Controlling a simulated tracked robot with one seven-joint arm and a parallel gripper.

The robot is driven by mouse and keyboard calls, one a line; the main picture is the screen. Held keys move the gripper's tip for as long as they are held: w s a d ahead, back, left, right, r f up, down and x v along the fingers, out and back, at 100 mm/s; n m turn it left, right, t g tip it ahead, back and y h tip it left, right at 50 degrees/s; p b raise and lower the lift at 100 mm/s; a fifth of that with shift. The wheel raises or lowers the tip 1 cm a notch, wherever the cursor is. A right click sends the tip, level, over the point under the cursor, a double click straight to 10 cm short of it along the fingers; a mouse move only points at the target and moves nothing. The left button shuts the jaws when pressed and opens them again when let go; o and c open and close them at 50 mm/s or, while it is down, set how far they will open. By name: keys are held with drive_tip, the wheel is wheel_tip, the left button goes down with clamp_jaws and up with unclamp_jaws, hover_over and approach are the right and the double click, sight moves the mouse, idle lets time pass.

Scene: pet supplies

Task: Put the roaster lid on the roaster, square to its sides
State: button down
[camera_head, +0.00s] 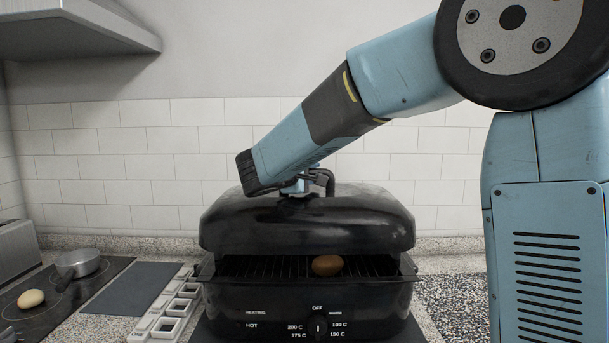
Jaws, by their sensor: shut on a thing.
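The black roaster (265,310) stands on the counter in front of me, with its dial and temperature marks facing me. Its black lid (300,226) hangs above it, apart from the roaster at the front, with a gap between them. The lid looks roughly level and in line with the roaster's sides; I cannot tell its exact turn or depth. My gripper (306,187) is shut on the lid's handle on top. The fingertips are partly hidden by my arm. A brown, rounded item (327,265) lies on the rack inside the roaster.
A cooktop (70,290) at left holds a pot (78,263) and a pale rounded item (31,298). A dark mat (131,289) and a white frame with square openings (171,316) lie left of the roaster. A hood (80,30) hangs upper left. Tiled wall stands behind.

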drive_tip(key=shift+f, duration=3.05)
drive_tip(key=shift+s, duration=0.15)
drive_tip(key=shift+f, duration=0.45)
idle(0.4)
drive_tip(key=c, duration=0.8)
unclamp_jaws()
drive_tip(key=shift+o, duration=0.2)
drive_tip(key=shift+f, duration=0.15)
